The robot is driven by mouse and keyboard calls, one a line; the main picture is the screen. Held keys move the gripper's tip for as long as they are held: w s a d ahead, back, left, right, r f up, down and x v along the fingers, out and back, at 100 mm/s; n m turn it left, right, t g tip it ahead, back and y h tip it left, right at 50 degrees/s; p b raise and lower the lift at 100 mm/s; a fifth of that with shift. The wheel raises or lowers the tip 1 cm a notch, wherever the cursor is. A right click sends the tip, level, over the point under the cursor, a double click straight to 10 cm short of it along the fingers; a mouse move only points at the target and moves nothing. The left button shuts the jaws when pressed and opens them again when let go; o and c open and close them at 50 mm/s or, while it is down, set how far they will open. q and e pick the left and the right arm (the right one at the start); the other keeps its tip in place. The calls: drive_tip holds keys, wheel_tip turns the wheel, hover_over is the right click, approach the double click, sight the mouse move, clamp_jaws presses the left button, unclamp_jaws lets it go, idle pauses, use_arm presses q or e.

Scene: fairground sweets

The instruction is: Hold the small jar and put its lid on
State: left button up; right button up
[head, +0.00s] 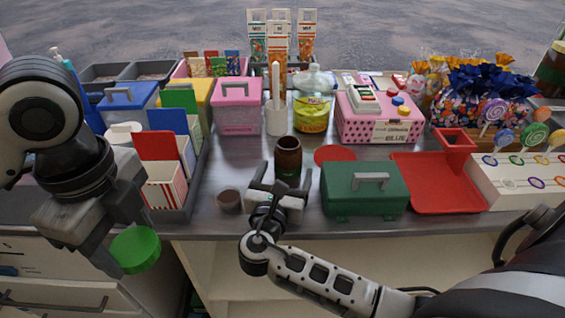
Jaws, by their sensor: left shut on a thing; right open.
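My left gripper (128,225) is shut on a round green lid (135,251) and holds it at the lower left, in front of the counter's edge. A brown, open-topped jar (288,152) stands upright near the middle of the counter. My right gripper (282,178) is open, with its fingers pointing away from me at the jar's near side. The jar's lower part shows between or just beyond the fingers; I cannot tell whether they touch it.
A flat red disc (336,154) lies right of the jar. A green box with a handle (365,190) stands close right of my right gripper. A red tray (440,184) lies further right. Striped and coloured boxes (164,190) stand left. The counter behind the cup is clear.

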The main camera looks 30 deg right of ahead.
use_arm(q)
drive_tip(key=shift+r, duration=0.25)
use_arm(e)
drive_tip(key=shift+x, duration=2.55)
drive_tip(key=shift+c, duration=0.3)
drive_tip(key=c, duration=1.3)
use_arm(q)
drive_tip(key=shift+p, duration=0.3)
drive_tip(key=shift+r, duration=0.15)
use_arm(e)
drive_tip(key=shift+r, duration=0.15)
